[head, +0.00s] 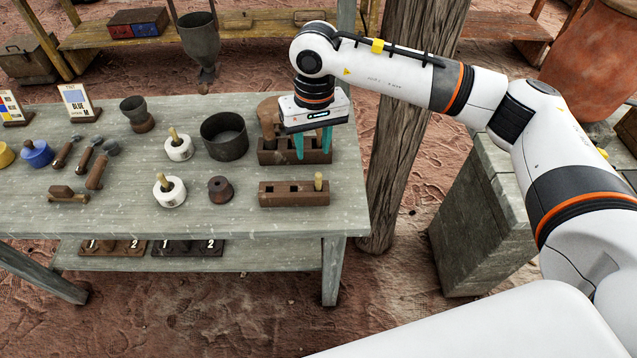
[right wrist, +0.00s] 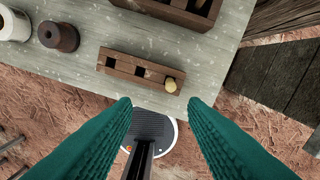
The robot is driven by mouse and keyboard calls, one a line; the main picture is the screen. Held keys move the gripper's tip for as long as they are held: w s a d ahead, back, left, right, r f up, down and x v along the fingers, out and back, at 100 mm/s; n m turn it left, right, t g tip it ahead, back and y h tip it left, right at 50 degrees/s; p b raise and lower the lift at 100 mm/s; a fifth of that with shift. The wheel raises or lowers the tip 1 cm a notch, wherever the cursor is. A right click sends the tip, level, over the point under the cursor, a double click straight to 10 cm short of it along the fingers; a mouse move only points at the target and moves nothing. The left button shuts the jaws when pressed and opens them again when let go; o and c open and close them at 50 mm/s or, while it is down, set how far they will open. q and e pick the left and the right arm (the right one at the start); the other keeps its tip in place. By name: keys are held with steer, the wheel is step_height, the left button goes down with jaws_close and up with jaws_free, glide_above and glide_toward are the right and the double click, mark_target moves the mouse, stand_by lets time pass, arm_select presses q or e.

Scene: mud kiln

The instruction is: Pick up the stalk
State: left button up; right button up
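A short, pale yellow stalk (head: 318,181) stands upright in the right-hand hole of a brown wooden block (head: 290,197) near the table's front right. In the right wrist view the stalk (right wrist: 171,85) sits at the block's right end, and the block's other holes look empty. My right gripper (head: 313,149) is open, its teal fingers apart with nothing between them. In the head view it hangs in front of the rear wooden box, further back than the stalk. In the wrist view its fingertips (right wrist: 160,103) are apart from the stalk. My left gripper is not in view.
The rear wooden box (head: 266,157) is partly hidden by my gripper. A dark round pot (head: 224,137), two white spools with pegs (head: 179,149) and a small brown piece (head: 220,190) stand to the left. The table's right edge is close to the block.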

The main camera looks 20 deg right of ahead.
mark_target(318, 174)
steer(key=shift+w+d, duration=0.15)
steer(key=shift+d, duration=0.35)
step_height(318, 174, down, 6)
steer(key=shift+f+p, duration=0.1)
steer(key=shift+p, duration=0.8)
steer(key=shift+f+p, duration=0.4)
steer(key=shift+f, duration=0.15)
step_height(318, 174, down, 4)
steer(key=shift+r+p, duration=0.2)
steer(key=shift+p, duration=0.45)
steer(key=shift+f, duration=0.4)
steer(key=shift+c, duration=0.6)
steer(key=c, duration=0.7)
